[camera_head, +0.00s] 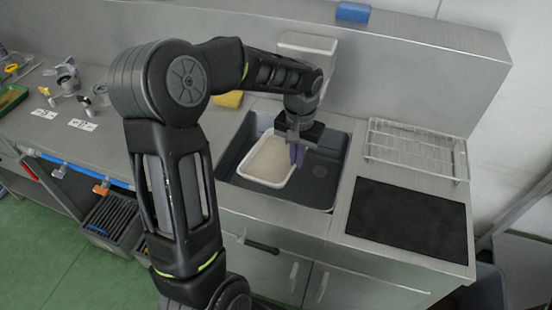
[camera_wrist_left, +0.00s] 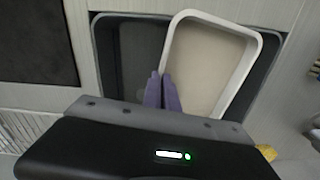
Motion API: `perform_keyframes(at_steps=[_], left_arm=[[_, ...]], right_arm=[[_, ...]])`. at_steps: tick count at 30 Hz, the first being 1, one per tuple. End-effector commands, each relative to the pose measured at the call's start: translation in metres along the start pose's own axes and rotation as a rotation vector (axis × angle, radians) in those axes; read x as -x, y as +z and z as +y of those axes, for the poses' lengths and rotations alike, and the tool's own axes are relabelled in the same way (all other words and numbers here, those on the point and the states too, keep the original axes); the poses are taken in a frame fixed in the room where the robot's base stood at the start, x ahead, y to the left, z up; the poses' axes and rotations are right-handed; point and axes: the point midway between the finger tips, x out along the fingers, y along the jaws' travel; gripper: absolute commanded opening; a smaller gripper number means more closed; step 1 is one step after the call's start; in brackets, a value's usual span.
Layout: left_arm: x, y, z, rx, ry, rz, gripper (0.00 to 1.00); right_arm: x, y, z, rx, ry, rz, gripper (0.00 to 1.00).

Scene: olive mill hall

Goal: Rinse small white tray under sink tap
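The small white tray (camera_head: 268,160), with a white rim and beige inside, is at the left part of the dark grey sink basin (camera_head: 318,188). In the left wrist view the tray (camera_wrist_left: 207,68) overlaps the basin's edge. My left gripper (camera_head: 297,155) reaches down over the sink at the tray's right side. In the wrist view its purple fingers (camera_wrist_left: 162,92) are close together on the tray's rim, with the rim running between them. The tap cannot be made out; my left arm covers part of the area behind the sink. My right gripper is out of view.
Right of the sink are a wire rack (camera_head: 415,148) and a black mat (camera_head: 405,218). A yellow sponge (camera_head: 228,99) lies behind the sink at left. A white box-like fixture (camera_head: 307,45) is at the back wall. A blue item (camera_head: 352,12) sits on the ledge.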

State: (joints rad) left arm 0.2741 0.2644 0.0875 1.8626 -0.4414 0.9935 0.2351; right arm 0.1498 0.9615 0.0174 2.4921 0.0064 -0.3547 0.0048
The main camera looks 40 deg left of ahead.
Motion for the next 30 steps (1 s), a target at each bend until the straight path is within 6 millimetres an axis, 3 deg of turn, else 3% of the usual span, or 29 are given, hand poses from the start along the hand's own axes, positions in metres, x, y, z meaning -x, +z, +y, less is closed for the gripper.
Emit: perform_keyframes(at_steps=[11,30], left_arm=[[0.0,0.005,0.001,-0.001,0.0,0.0,0.0],[0.001,0.06,0.005,0.0,0.0,0.002,0.0]], right_arm=[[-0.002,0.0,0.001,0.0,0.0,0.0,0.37],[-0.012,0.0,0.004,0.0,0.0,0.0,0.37]])
